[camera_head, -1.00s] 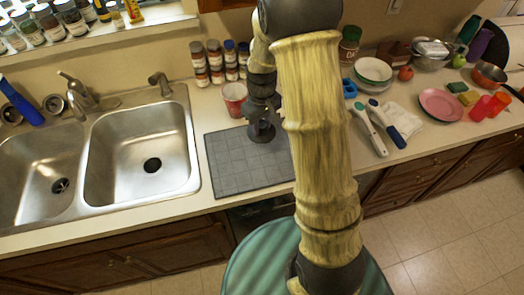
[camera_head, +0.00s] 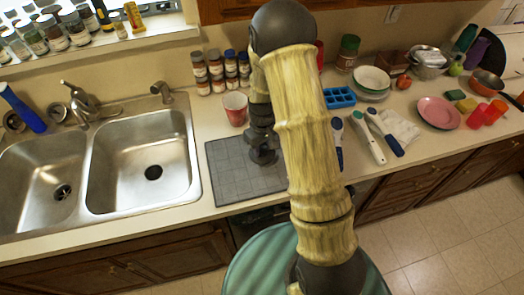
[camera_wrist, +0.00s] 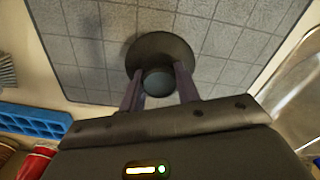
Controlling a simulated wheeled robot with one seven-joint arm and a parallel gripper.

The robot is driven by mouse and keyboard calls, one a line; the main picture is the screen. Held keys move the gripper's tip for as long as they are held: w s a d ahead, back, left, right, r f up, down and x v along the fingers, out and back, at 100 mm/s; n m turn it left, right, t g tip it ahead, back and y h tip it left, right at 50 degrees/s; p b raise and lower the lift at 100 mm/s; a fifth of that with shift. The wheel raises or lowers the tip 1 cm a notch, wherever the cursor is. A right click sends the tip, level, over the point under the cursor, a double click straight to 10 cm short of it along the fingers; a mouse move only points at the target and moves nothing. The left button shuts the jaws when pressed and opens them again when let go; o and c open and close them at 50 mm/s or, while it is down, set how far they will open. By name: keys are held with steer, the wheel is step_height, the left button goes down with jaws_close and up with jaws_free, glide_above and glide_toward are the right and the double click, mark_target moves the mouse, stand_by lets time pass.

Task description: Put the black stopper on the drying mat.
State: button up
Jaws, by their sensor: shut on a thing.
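The black stopper (camera_wrist: 160,50) is a dark round disc with a knob. My gripper (camera_wrist: 159,88) is shut on the knob, one finger on each side, in the wrist view. The stopper also shows under my gripper in the head view (camera_head: 264,157), over the drying mat. The drying mat (camera_head: 228,177) is a grey tiled rectangle on the counter right of the sink. It fills much of the wrist view (camera_wrist: 225,60). The stopper is very low over the mat or touching it; I cannot tell which.
A double steel sink (camera_head: 150,165) lies left of the mat. A red cup (camera_head: 235,108) stands just behind the mat. A blue tray (camera_head: 339,97) and several long-handled utensils (camera_head: 368,140) lie to the right. Spice jars (camera_head: 215,70) stand at the wall.

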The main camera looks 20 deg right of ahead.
mark_target(261, 152)
steer(key=shift+f+p, duration=0.3)
steer(key=shift+f, duration=1.1)
steer(key=shift+f, duration=0.15)
steer(key=o, duration=1)
steer(key=shift+w, duration=0.1)
steer(key=shift+c, duration=0.2)
steer(key=shift+a, duration=0.1)
steer(key=shift+d+r, duration=0.2)
steer(key=shift+r, duration=0.35)
step_height(261, 152, up, 11)
steer(key=b, duration=0.3)
steer(key=shift+a+r, duration=0.1)
